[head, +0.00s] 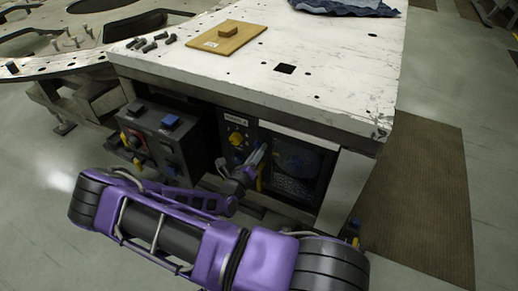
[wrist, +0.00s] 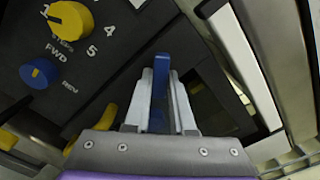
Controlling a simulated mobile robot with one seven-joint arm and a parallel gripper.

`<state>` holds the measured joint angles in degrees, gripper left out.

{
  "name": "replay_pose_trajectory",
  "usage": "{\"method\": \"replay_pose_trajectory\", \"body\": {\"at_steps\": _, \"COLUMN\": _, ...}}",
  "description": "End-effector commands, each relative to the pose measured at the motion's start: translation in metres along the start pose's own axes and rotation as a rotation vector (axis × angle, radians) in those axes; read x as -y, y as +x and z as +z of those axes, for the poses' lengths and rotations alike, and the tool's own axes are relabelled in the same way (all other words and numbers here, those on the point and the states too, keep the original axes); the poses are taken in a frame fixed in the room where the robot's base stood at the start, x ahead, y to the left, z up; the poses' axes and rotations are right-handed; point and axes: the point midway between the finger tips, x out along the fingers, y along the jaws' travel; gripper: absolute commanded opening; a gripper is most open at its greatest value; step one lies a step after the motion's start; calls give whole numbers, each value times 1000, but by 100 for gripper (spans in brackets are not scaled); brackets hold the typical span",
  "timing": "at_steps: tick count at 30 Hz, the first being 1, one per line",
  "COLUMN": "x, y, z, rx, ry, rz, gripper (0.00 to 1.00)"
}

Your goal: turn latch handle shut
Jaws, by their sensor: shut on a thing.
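The latch handle is a slim blue bar (wrist: 160,72), upright in the wrist view. My gripper (wrist: 161,85) has one pale finger on each side of it and is shut on it. The handle's lower end is hidden between the fingers and behind the gripper body. In the head view my gripper (head: 256,158) reaches the front of the cabinet under the white table, just left of a dark mesh window (head: 297,165). The handle is too small and covered there to make out clearly.
A black panel beside the handle carries a yellow numbered knob (wrist: 72,20) and a blue knob (wrist: 38,73). A dark control box (head: 160,140) stands to the left. The white tabletop (head: 330,75) overhangs the cabinet. A wooden board (head: 226,40) and bolts lie on it.

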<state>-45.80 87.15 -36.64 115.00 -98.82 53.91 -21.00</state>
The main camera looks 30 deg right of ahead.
Motion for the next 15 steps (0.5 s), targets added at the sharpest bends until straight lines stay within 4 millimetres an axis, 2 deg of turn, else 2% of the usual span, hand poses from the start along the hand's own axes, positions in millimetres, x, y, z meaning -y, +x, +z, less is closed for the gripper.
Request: {"method": "replay_pose_trajectory", "body": {"at_steps": 15, "x": 2, "y": 0, "z": 2, "rx": 1, "ry": -473, "rz": 0, "gripper": 0}}
